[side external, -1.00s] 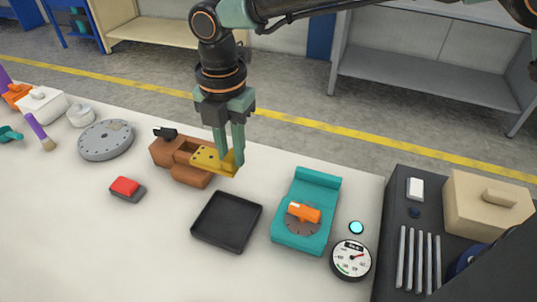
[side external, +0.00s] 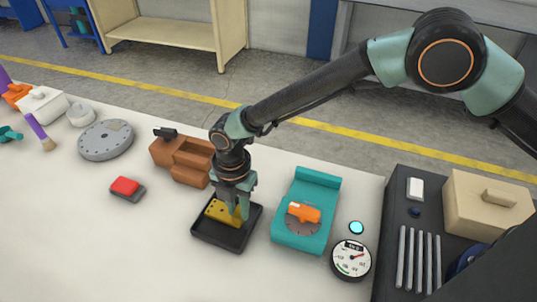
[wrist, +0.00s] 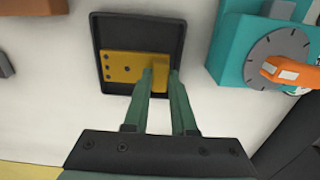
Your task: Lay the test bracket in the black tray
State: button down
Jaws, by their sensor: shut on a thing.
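The yellow test bracket (side external: 219,210) has a flat plate with holes and an upright tab. In the wrist view the bracket (wrist: 122,68) lies within the outline of the black tray (wrist: 110,29), with its plate pointing left. My gripper (side external: 240,212) is shut on the bracket's tab at its right end; the fingertips (wrist: 160,75) show on either side of it in the wrist view. The black tray (side external: 213,236) is on the white table. The plate looks flat and low in the tray; I cannot tell whether it touches the floor.
A teal fixture with an orange knob (side external: 303,212) stands close to the tray's right. A brown holder (side external: 190,160) is behind it to the left. A red button (side external: 125,186) is further left. A dial gauge (side external: 351,260) is at the right. The table in front is clear.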

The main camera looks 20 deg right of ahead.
jog(key=shift+f, duration=1.3)
jog(key=shift+f, duration=0.15)
jog(key=c, duration=0.7)
grip_release()
jog(key=shift+c, duration=0.2)
